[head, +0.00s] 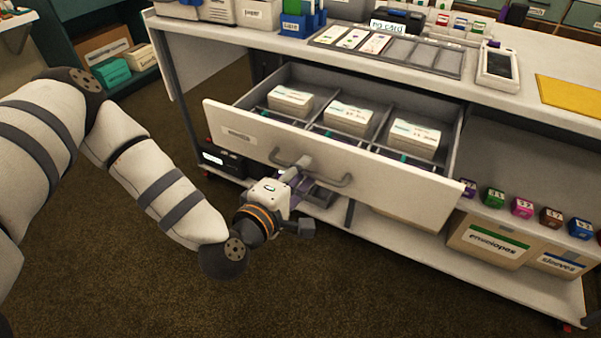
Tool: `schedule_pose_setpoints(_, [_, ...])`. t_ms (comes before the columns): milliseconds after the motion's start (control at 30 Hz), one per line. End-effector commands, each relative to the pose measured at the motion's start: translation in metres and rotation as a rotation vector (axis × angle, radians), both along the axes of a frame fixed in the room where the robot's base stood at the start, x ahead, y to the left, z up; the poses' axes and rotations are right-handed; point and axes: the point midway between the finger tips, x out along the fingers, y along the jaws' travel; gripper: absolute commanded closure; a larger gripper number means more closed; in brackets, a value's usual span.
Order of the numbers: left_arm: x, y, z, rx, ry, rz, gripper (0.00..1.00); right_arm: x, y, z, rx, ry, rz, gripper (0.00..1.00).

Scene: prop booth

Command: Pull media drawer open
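The drawer (400,187) under the white counter is pulled well out, with its white front towards me. Inside, dividers form compartments holding three stacks of white cards or boxes, one of them the middle stack (347,118). A grey bar handle (340,183) is on the drawer front. My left gripper (299,172) is at the middle of this handle, its fingers closed around the bar. Part of the grip is hidden by the gripper's own body. My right gripper is not in view.
The brown carpet in front is clear.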

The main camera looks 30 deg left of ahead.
Motion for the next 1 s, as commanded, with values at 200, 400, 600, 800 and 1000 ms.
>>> schedule_pose_setpoints(200, [0.0,0.0,0.0,0.0,0.001,0.0,0.7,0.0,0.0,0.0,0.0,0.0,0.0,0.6])
schedule_pose_setpoints(400, [-0.031,0.001,0.005,-0.002,0.004,-0.001,0.7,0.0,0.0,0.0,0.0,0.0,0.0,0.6])
schedule_pose_setpoints(600, [-0.066,0.002,0.012,0.0,0.004,-0.001,0.7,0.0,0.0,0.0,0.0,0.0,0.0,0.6])
schedule_pose_setpoints(800, [-0.074,0.003,0.015,0.0,0.0,0.001,0.7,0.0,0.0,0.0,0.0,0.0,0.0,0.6])
schedule_pose_setpoints(1000, [-0.074,0.003,0.015,0.0,0.0,0.0,0.7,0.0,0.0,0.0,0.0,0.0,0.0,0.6])
